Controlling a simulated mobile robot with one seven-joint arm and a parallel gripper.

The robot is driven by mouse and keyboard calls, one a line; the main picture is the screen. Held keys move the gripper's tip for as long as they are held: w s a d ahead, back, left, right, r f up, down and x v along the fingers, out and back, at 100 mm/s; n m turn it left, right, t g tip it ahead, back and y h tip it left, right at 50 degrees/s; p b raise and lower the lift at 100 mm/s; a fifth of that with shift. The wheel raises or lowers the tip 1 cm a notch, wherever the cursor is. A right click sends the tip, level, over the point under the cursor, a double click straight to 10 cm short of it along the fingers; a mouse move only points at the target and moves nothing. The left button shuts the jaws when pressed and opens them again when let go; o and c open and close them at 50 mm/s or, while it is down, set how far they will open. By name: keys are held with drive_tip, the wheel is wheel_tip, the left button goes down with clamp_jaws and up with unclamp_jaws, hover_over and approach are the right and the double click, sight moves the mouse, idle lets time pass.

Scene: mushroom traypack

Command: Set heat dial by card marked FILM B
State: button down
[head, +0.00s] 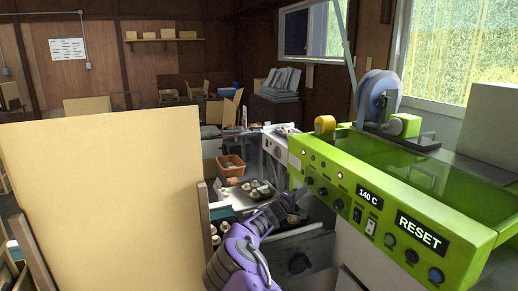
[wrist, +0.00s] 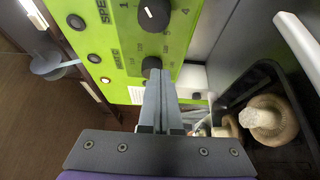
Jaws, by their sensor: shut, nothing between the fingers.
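The green wrapping machine (head: 400,185) stands at the right in the head view, with black dials (head: 323,191) on its front panel and a display (head: 369,196) reading 140 C. In the wrist view a dial with numbers around it (wrist: 153,14) is at the top, and a second black dial (wrist: 151,66) is below it. My gripper (wrist: 160,78) is shut and empty, its fingertips close to the lower dial; I cannot tell if they touch. In the head view my gripper (head: 290,207) is in front of the panel. I cannot read any card marked FILM B.
A black tray with mushrooms (wrist: 264,118) lies right of my fingers in the wrist view. A large tan board (head: 105,190) stands at the left in the head view. An orange crate (head: 231,168) is farther back. A notice sheet (head: 67,49) hangs on the far wall.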

sight(314, 180)
drive_tip(key=shift+w+d+b, duration=0.3)
drive_tip(key=shift+d, duration=0.3)
drive_tip(key=shift+w+d+b, duration=0.25)
drive_tip(key=shift+d, duration=0.35)
drive_tip(key=shift+w+a, duration=0.15)
drive_tip(key=shift+w, duration=0.05)
drive_tip(key=shift+r+b, duration=0.15)
drive_tip(key=shift+b, duration=0.25)
drive_tip(key=shift+s+r, duration=0.1)
drive_tip(key=shift+r, duration=0.65)
drive_tip(key=shift+r, duration=0.3)
